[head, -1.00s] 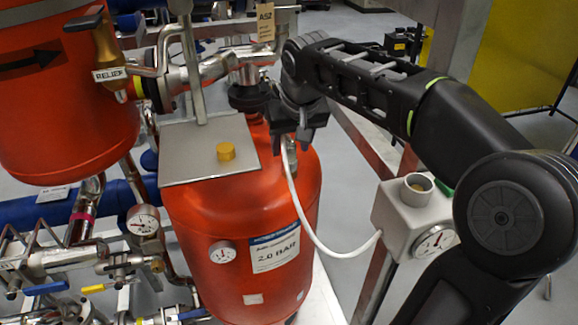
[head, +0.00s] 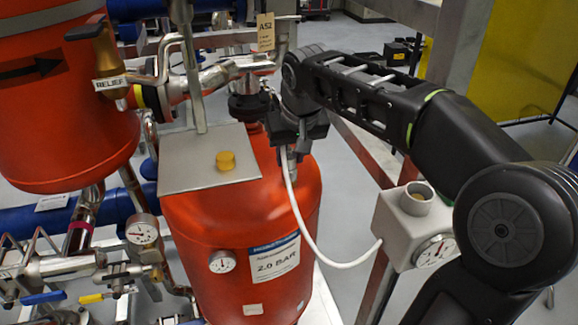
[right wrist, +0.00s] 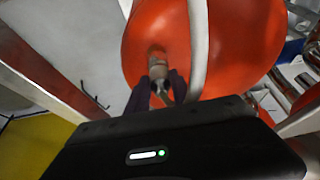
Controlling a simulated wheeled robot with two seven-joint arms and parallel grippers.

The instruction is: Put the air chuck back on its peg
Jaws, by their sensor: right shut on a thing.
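My right gripper (head: 292,150) is shut at the upper right of the red pressure tank (head: 215,215). A white hose (head: 305,235) loops up to it from a grey gauge box, so it holds the air chuck, mostly hidden by the jaws. In the right wrist view, my dark fingertips (right wrist: 160,86) point at the tank, with a metal fitting (right wrist: 158,66) between or just beyond them. I cannot tell whether that fitting is the chuck or a tank valve, or whether they touch. I cannot make out the peg. My left gripper is out of view.
The grey gauge box (head: 390,228) with an open round cup on top (head: 417,197) stands right of the tank. Pipes and a second red tank crowd the left.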

